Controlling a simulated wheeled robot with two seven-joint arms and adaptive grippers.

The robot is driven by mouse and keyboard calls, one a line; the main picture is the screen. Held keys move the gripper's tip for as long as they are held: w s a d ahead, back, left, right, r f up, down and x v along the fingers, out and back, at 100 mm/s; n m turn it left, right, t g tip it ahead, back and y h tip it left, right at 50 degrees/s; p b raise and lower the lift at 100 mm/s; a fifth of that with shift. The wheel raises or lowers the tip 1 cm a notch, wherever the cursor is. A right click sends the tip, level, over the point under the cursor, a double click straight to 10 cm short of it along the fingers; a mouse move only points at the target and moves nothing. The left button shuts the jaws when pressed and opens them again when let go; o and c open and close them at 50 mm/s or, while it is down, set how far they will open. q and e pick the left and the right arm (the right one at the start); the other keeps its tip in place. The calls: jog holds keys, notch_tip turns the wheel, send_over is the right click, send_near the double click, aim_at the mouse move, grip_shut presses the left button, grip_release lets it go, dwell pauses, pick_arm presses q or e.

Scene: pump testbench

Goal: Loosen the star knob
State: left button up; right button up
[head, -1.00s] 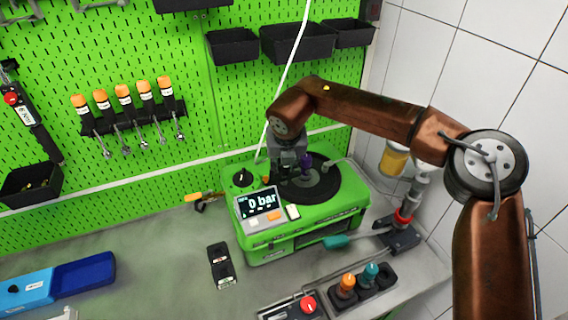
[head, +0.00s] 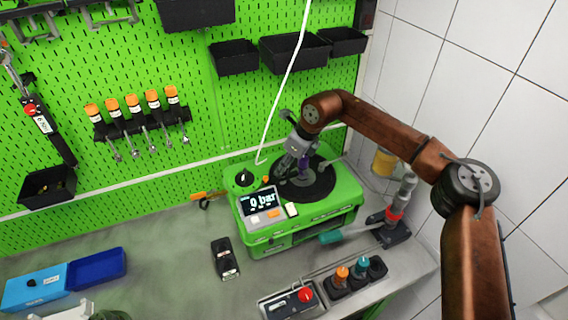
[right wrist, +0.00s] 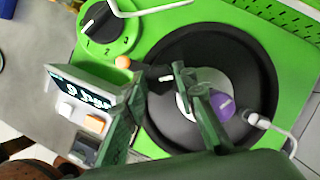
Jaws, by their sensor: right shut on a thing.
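My right gripper (head: 297,150) reaches down over the round black plate (head: 322,184) on top of the green pump unit (head: 290,238). In the right wrist view its green fingers (right wrist: 160,78) are closed around a small dark piece (right wrist: 155,74), seemingly the star knob, whose shape is mostly hidden. A purple part (right wrist: 222,107) sits beside the right finger, near the plate's grey middle, and is partly covered. In the head view the gripper hides most of this spot.
A white pipe (right wrist: 275,132) crosses the plate's edge. A black meter (head: 225,259) and blue boxes (head: 97,270) lie left. A pegboard stands behind.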

jog(key=n+g+p, duration=0.1)
jog(key=n, duration=0.1)
jog(key=shift+w+r+n, duration=0.1)
jog(key=shift+n, duration=0.3)
jog(key=n+g, duration=0.1)
jog(key=n, duration=0.1)
jog(key=shift+n+y+p, duration=0.3)
jog(key=shift+n, duration=0.1)
jog(key=n+g, duration=0.1)
jog(key=n, duration=0.1)
jog(key=n+g, duration=0.1)
jog(key=n, duration=0.1)
jog(key=shift+w+n, duration=0.2)
jog(key=shift+n, duration=0.1)
jog(key=o, duration=1.1)
jog(key=v, duration=1.2)
jog(key=shift+a, duration=0.2)
jog(key=shift+w, duration=0.1)
